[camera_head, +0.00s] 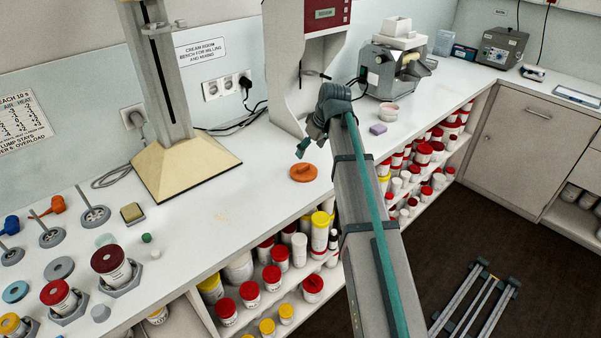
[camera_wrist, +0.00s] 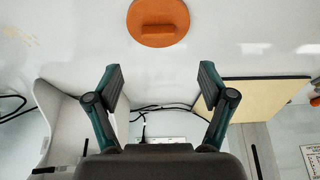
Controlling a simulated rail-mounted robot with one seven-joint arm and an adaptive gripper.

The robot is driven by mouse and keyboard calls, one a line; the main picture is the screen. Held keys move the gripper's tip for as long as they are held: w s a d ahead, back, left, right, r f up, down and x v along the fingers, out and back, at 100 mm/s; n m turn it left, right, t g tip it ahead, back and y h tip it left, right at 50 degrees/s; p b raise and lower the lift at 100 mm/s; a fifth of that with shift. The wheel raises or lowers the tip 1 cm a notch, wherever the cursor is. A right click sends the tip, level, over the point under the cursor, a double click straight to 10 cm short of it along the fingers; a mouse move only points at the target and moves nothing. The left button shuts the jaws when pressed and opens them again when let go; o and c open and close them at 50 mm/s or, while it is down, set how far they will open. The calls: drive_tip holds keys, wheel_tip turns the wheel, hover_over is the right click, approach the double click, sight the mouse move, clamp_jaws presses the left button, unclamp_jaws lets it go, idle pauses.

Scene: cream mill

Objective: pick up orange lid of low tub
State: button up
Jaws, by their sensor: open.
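The orange lid (camera_head: 303,172) is a round disc with a raised bar handle. It lies flat on the white bench top, near the front edge, in the head view. In the wrist view the lid (camera_wrist: 158,22) is at the top centre, with its handle across the middle. My gripper (camera_head: 302,147) is above the bench, close to the lid. In the wrist view my gripper (camera_wrist: 158,82) is open and empty, its two fingers apart. The lid lies beyond the fingertips, apart from them. No low tub can be made out for certain.
A cream stand base (camera_head: 187,165) is left of the lid, and a grey machine with a red panel (camera_head: 295,95) stands behind it. A purple block (camera_head: 378,129) and a pinkish bowl (camera_head: 388,112) are to the right. Shelves of lidded tubs are below. Bench around the lid is clear.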

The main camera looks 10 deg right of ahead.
sight(304, 166)
drive_tip(key=shift+p+x, duration=1.25)
drive_tip(key=shift+x, duration=3.35)
drive_tip(key=shift+s+d+f, duration=0.1)
drive_tip(key=shift+d, duration=0.1)
drive_tip(key=c, duration=0.9)
